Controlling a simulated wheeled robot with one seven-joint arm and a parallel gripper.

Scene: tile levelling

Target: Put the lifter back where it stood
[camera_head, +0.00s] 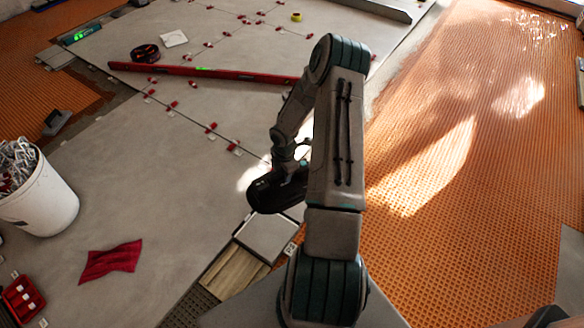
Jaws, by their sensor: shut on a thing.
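The lifter (263,198) is a dark, rounded tool, seen near the middle of the view. My gripper (287,174) is shut on it from above. Part of the lifter is hidden behind my arm. It shows just beyond a pale square slab (267,238) with a "P2" label (290,248) at its right. I cannot tell whether the lifter touches the surface below it.
A long red level (200,71) lies across the grey tiles among several red clips. A white bucket (45,205) stands at left, with a red cloth (110,262) and a red case (22,302) nearby. Orange matting (480,180) at right is clear.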

